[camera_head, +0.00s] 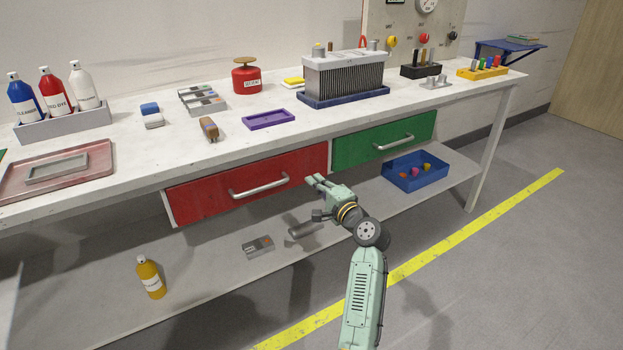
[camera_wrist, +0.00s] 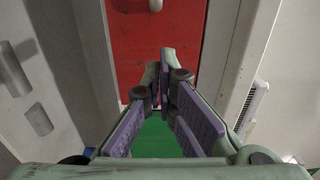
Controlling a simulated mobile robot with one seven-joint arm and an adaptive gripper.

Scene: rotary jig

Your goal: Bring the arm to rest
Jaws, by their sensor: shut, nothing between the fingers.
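My gripper (camera_head: 314,181) is shut and empty. It hangs in front of the bench, close to the seam between the red drawer (camera_head: 247,188) and the green drawer (camera_head: 384,142). In the wrist view my gripper (camera_wrist: 165,60) shows its fingers together, with the red drawer (camera_wrist: 134,40) and the green drawer (camera_wrist: 155,138) behind them. Whether the fingertips touch the drawer front I cannot tell. The red drawer's front stands out from the bench with its side showing. The green drawer looks closed or nearly so.
The worktop (camera_head: 300,128) above holds bottles, a purple tray (camera_head: 268,119), a grey finned block (camera_head: 344,75) and a red can (camera_head: 246,77). The lower shelf (camera_head: 215,262) bears a yellow bottle (camera_head: 151,278) and a blue bin (camera_head: 416,172). The floor (camera_head: 510,260) at right is clear.

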